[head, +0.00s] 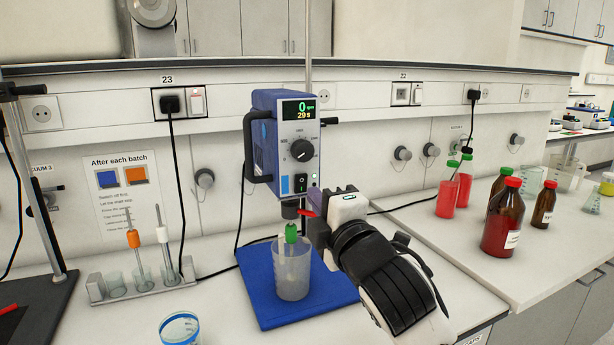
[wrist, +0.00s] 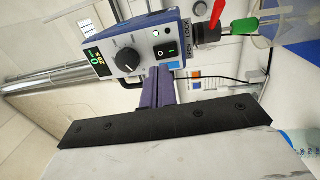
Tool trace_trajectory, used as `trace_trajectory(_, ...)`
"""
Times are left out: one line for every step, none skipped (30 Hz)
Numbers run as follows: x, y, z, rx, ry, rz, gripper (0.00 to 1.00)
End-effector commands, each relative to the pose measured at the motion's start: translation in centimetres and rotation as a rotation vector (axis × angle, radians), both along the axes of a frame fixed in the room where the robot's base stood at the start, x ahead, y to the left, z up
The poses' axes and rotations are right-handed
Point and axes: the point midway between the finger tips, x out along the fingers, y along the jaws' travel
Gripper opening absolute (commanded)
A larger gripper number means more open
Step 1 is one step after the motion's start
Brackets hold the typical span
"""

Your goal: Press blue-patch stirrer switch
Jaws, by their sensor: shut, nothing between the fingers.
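The blue stirrer (head: 280,140) hangs on a rod, with a grey front panel, a dial and a display reading 0 and 29 s. A small blue patch (head: 285,186) sits left of its black rocker switch (head: 300,183). My gripper (head: 318,228) is right of and below the panel in the head view. Its purple fingers (wrist: 161,72) are shut and empty. I cannot tell whether they touch the panel.
A red lever (head: 306,212) is close to my gripper. Below, a beaker (head: 291,272) with a green-collared shaft stands on a blue mat (head: 262,308). Red containers and brown bottles (head: 502,222) stand right. A stirrer rack (head: 140,286) stands left.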

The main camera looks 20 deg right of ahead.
Motion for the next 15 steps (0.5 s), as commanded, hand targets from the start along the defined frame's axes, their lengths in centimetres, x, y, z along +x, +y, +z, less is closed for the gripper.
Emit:
trace_trajectory(1.0,0.1,0.5,0.001,0.002,0.002,0.0)
trace_trajectory(1.6,0.1,0.6,0.002,0.002,0.003,0.0)
trace_trajectory(2.2,0.1,0.7,0.001,0.001,0.001,0.0)
trace_trajectory(2.6,0.1,0.7,0.001,0.002,0.001,0.0)
trace_trajectory(3.0,0.2,0.7,0.001,0.002,0.001,0.0)
trace_trajectory(3.5,0.2,0.7,0.001,0.001,0.001,0.0)
trace_trajectory(3.8,0.2,0.7,0.001,0.001,0.002,0.0)
trace_trajectory(4.0,0.2,0.7,0.001,0.0,0.001,0.0)
trace_trajectory(4.3,0.2,0.7,0.0,0.0,0.0,0.0)
trace_trajectory(4.4,0.1,0.7,0.0,0.0,-0.001,0.0)
trace_trajectory(4.6,0.1,0.6,0.0,0.001,-0.001,0.0)
trace_trajectory(4.7,0.2,0.6,0.0,0.001,-0.001,0.0)
trace_trajectory(4.8,0.2,0.6,0.0,0.001,0.0,0.0)
trace_trajectory(4.8,0.2,0.6,0.0,0.0,0.0,0.0)
trace_trajectory(4.8,0.2,0.5,0.0,0.0,0.0,0.0)
